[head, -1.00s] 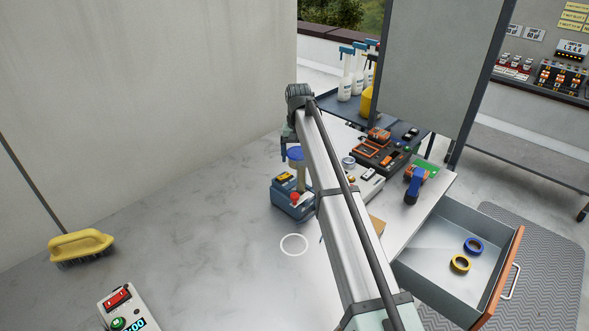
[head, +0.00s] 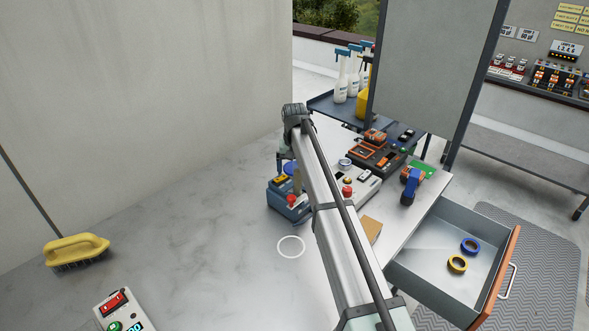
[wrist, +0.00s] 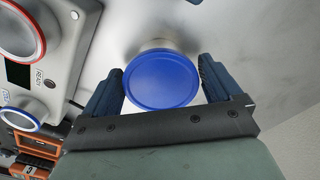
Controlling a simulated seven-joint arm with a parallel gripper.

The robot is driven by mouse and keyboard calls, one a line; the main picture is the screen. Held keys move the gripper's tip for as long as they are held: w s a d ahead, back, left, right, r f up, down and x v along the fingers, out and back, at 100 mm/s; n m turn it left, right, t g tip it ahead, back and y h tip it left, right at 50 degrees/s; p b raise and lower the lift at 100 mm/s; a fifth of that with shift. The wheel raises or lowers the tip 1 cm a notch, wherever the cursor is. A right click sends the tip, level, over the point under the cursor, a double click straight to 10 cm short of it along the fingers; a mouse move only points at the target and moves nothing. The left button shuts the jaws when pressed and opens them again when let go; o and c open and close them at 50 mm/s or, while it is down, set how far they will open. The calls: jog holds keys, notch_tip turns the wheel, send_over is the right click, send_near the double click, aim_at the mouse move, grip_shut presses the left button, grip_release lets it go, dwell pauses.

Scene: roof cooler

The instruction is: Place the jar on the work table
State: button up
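The jar has a round blue lid, which shows in the wrist view (wrist: 162,79) between the two fingers of my gripper (wrist: 162,72). The fingers lie close against both sides of the lid. In the head view the jar (head: 289,168) is mostly hidden by my arm and the blue control box; my gripper (head: 284,160) is there too, pointing down. I cannot tell whether the jar's base touches the surface. The pale grey work table (head: 190,240) carries a white ring mark (head: 291,246), with bare surface inside it.
A blue box with a red button (head: 284,205) stands just in front of the jar. Grey and dark control units (head: 375,160) stand to the right. An open drawer (head: 425,268) juts out at lower right. A yellow brush (head: 76,249) lies far left. The table's middle is clear.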

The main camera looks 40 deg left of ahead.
jog(key=shift+o, duration=0.6)
jog(key=shift+r, duration=0.1)
notch_tip(320, 180, up, 12)
jog(key=shift+r, duration=0.1)
dwell(0.6)
